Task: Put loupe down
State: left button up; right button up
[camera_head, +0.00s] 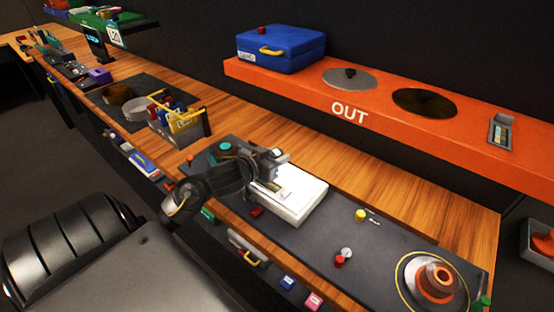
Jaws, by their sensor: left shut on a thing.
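The panel lies on a dark mat (330,245) on the wooden bench. My right gripper is not in view.
A trackball-like round fixture (437,281) sits at the mat's right end. A yellow knob (361,215) and a red knob (339,261) stand between. A grey bin (180,128) is left. An orange OUT shelf (300,89) with a blue case (281,49) runs behind.

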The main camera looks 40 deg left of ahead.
pick_arm(q)
jog(key=shift+f, duration=0.1)
jog(key=o, duration=1)
jog(key=shift+o, duration=0.2)
jog(key=shift+s+r, duration=0.15)
jog(key=shift+r, duration=0.05)
jog(key=p+v, duration=0.1)
jog(key=v, duration=0.7)
jog(key=shift+s+r+p, duration=0.2)
jog(key=shift+s+p, duration=0.1)
jog(key=shift+p, duration=0.1)
jog(key=shift+p+v, duration=0.95)
jog(key=shift+p, duration=0.25)
jog(key=shift+s+p, duration=0.5)
jog(key=shift+s, duration=0.05)
